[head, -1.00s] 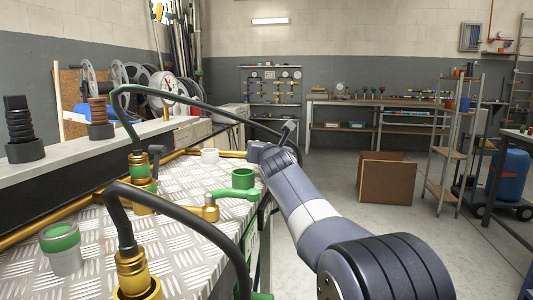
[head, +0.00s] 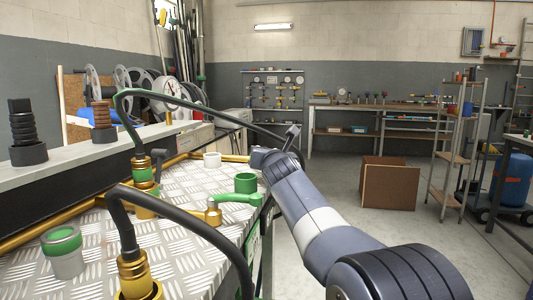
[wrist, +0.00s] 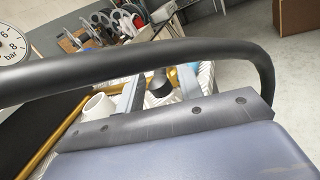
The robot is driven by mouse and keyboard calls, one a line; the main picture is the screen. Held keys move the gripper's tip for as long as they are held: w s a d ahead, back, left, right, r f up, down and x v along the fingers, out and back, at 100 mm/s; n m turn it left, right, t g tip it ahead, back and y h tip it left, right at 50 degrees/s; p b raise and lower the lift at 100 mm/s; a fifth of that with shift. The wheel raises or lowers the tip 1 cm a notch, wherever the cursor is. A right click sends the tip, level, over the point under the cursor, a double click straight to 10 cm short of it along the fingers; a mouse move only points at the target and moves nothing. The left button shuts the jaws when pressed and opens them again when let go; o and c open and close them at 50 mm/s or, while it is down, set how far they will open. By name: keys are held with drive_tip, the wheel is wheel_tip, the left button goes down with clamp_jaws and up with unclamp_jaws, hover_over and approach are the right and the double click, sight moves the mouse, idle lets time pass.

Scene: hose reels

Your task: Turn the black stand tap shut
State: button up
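My gripper shows in the wrist view (wrist: 160,74) as two grey fingers standing apart, past the edge of my wrist housing. A short black cylindrical piece (wrist: 158,88) lies between them in the picture, with gaps on both sides. It may be part of the black stand tap; I cannot tell for sure. In the head view my arm reaches to the right edge of the tread-plate bench, and its end hides most of the gripper. A green-handled brass tap (head: 235,198) stands on the plate left of my arm.
Black hoses (head: 185,225) arch from brass couplings (head: 133,270) over the plate (head: 185,190). A thick black hose (wrist: 120,68) crosses the wrist view near the fingers. A cardboard box (head: 390,183) is on the floor.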

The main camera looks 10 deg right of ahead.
drive_tip(key=s+b, duration=0.1)
drive_tip(key=s, duration=0.8)
drive_tip(key=shift+s+a, duration=0.2)
